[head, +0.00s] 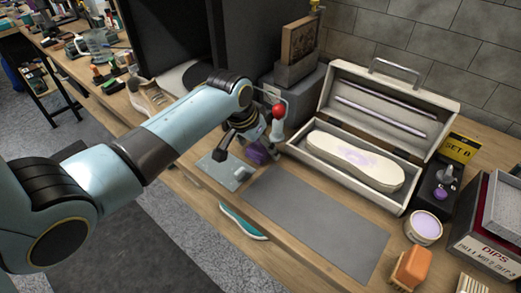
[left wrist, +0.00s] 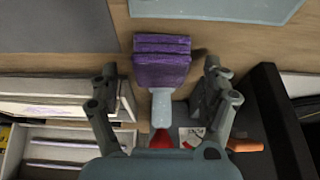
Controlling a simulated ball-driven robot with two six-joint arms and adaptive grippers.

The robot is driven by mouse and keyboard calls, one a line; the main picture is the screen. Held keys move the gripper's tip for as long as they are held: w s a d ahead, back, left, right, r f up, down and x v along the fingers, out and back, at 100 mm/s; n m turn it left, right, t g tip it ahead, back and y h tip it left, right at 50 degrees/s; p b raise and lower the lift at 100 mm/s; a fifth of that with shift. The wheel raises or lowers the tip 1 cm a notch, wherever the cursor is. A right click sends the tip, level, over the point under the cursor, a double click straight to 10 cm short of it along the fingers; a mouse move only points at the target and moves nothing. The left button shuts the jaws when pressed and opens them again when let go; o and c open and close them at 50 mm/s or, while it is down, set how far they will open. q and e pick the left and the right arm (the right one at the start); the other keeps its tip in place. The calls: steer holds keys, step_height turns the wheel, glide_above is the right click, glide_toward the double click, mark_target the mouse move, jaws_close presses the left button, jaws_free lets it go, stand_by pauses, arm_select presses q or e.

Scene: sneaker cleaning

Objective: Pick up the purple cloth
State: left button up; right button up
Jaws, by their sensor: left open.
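In the left wrist view the cloth (left wrist: 162,68) shows stacked folds just beyond my fingertips. My left gripper (head: 243,142) is open above and beside it, partly hiding it in the head view. In the left wrist view the fingers (left wrist: 160,88) stand apart on either side, in line with the cloth. A pale stem with a red knob (head: 278,111) stands close behind the cloth and shows between the fingers. My right gripper is not in view.
The open case (head: 345,185) holds a pale sole-shaped piece. A grey mat (head: 310,222) lies bare in front. A round tin (head: 423,227), an orange-topped brush (head: 411,267) and a DIPS box (head: 490,250) are at the right. A teal shoe (head: 243,222) lies below the bench edge.

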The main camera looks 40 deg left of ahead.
arm_select(q)
steer(key=shift+f, duration=0.2)
steer(key=shift+c, duration=1.1)
steer(key=c, duration=0.8)
steer(key=shift+c, duration=0.2)
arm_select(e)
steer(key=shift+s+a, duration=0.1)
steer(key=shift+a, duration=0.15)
arm_select(q)
steer(key=shift+r, duration=0.15)
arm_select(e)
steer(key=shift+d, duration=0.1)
